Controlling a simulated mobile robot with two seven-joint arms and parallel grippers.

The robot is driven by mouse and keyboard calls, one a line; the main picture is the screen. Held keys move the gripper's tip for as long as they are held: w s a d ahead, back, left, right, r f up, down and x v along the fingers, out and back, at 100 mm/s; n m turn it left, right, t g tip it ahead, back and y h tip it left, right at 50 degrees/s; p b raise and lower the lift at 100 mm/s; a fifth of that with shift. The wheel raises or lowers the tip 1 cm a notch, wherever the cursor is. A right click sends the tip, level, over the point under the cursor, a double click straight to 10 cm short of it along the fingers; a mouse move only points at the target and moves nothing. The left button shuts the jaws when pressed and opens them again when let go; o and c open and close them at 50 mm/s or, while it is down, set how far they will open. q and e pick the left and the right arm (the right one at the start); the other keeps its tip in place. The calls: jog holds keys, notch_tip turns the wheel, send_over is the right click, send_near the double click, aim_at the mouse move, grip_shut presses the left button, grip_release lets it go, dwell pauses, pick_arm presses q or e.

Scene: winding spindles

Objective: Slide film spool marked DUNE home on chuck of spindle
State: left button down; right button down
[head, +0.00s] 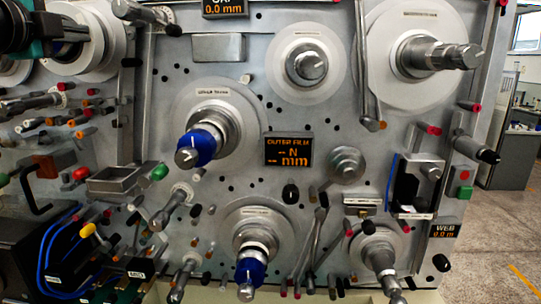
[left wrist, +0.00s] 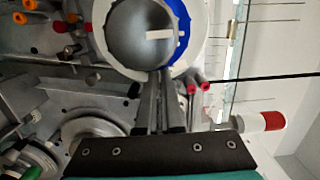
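My left gripper (head: 68,30), black and teal, comes in at the top left of the head view, in front of a spindle there with a large pale roll (head: 110,38). In the left wrist view the two dark fingers (left wrist: 162,75) lie close together and reach the lower edge of a round grey spindle nose (left wrist: 140,35). A blue collar (left wrist: 182,30) and a pale ring (left wrist: 198,45) show behind the nose. Whether the fingertips pinch anything is hidden. I cannot read the word DUNE anywhere. My right gripper is not in view.
A spindle with a blue collar (head: 196,146) stands left of the centre display (head: 288,149), and another blue collar (head: 249,273) is below. Pale discs (head: 306,62) and several coloured knobs crowd the grey panel. A red and white cylinder (left wrist: 255,122) is right of my fingers.

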pick_arm(q)
jog(key=s+b, duration=0.3)
jog(key=shift+s+a+f, duration=0.1)
jog(key=shift+a+f, duration=0.05)
dwell(0.4)
